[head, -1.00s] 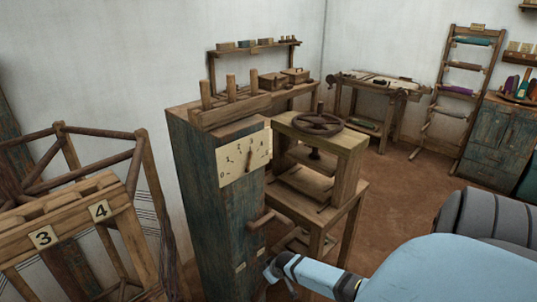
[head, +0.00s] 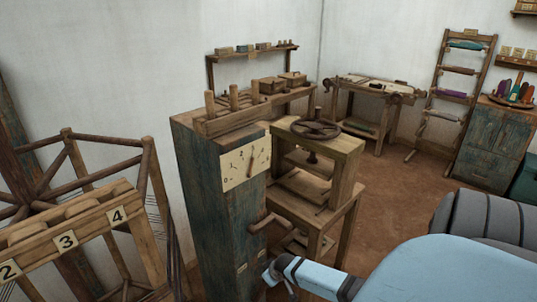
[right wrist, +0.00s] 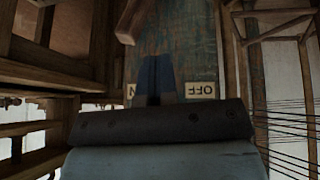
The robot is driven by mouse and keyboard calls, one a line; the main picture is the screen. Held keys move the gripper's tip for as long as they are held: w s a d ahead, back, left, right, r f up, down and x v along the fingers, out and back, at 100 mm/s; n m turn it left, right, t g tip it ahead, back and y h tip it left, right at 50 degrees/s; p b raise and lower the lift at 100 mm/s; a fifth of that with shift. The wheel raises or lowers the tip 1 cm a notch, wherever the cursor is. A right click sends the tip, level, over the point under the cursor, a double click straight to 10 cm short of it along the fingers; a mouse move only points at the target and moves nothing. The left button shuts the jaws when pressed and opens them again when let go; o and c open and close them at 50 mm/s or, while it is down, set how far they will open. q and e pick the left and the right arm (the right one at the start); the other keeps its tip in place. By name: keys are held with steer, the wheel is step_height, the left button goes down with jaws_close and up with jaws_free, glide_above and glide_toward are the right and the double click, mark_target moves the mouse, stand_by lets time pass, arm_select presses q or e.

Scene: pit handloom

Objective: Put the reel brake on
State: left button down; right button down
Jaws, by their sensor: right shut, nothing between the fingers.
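A tall, worn blue-green wooden cabinet (head: 215,210) stands in the middle of the head view, with a numbered dial (head: 245,162) and a wooden crank handle (head: 268,220) on it. Small pale labels sit low on its front. In the right wrist view they appear upside down: OFF (right wrist: 200,89) and one partly covered, with only an N (right wrist: 131,91) showing. My right gripper (head: 268,272) is shut and empty in front of the cabinet, below the crank; its dark fingers (right wrist: 155,78) lie between the labels. I cannot make out a brake lever there. My left gripper is not in view.
A wooden frame with number plates (head: 66,241) stands at left, near the cabinet. A press with a handwheel (head: 315,128) stands close behind it at right. A bench (head: 375,88) and a rack (head: 462,85) are at the back. Open brown floor (head: 400,165) lies right.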

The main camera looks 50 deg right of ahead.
steer(key=d+v, duration=0.1)
steer(key=v, duration=0.5)
steer(key=shift+s+d+r, duration=0.2)
steer(key=shift+s+r, duration=0.05)
steer(key=shift+s, duration=0.05)
